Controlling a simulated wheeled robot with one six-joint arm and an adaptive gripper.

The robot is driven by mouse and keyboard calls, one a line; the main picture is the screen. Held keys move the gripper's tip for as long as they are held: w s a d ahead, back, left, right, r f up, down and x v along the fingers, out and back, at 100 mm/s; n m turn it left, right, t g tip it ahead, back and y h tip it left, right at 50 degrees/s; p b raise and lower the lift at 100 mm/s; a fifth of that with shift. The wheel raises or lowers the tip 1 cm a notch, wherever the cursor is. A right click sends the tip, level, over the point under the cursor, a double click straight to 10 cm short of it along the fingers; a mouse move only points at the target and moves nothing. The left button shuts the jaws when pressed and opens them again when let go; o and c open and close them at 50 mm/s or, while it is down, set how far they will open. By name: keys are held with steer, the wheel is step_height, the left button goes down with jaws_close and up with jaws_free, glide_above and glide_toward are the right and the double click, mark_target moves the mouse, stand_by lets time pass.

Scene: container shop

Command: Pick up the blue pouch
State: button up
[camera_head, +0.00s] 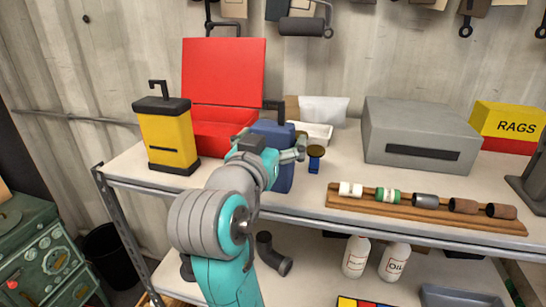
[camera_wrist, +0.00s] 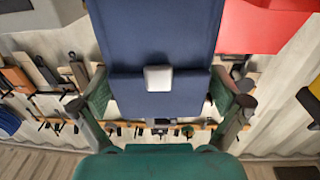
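The blue pouch (camera_head: 286,176) stands upright on the upper shelf in the head view, partly hidden behind my arm. In the wrist view the blue pouch (camera_wrist: 155,38) fills the upper middle, with a small pale block-like part on its face. My gripper (camera_wrist: 165,97) has its two green fingers spread wide, one on each side of the pouch's lower part there. Slim gaps seem to show between fingers and pouch; contact is not clear. In the head view my gripper (camera_head: 275,148) is at the pouch, its fingers partly hidden.
A red open box (camera_head: 224,80) and a yellow canister (camera_head: 167,138) stand left. A small blue item with a brown top (camera_head: 315,160) stands close on the right. Further right are a grey case (camera_head: 420,120) and a wooden rack (camera_head: 430,213) of cylinders.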

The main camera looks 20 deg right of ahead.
mark_target(273, 100)
steer(key=c, duration=0.8)
step_height(273, 100, up, 10)
